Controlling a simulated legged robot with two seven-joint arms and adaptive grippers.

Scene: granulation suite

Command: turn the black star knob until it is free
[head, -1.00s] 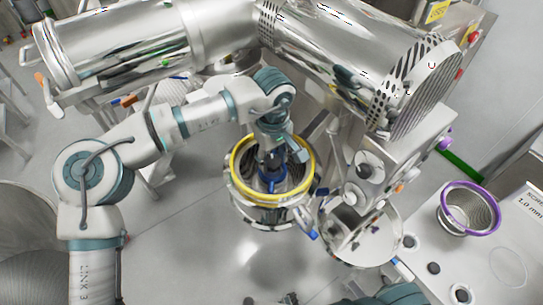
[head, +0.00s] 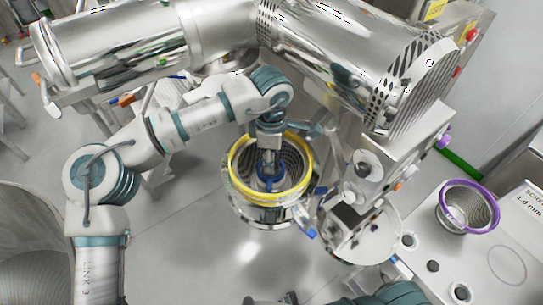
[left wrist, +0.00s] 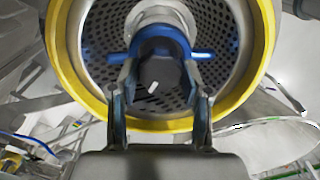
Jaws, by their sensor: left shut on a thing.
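The black star knob (left wrist: 160,80) sits at the centre of the yellow-rimmed screen basket, with a blue piece (left wrist: 161,46) with side arms around and behind it. My left gripper (left wrist: 160,98) is shut on the knob, one finger on each side. In the head view my left gripper (head: 268,160) reaches down into the basket and hides most of the knob. The knob's thread and its seat are hidden. Parts of what looks like my right gripper (head: 272,299) show at the bottom edge of the head view, mostly cut off.
The yellow rim (head: 236,183) closely surrounds my left gripper. A large steel housing (head: 340,55) hangs above and behind. A steel round cover (head: 372,240) stands open at the right. A purple-rimmed screen (head: 469,207) sits on the right bench (head: 455,260).

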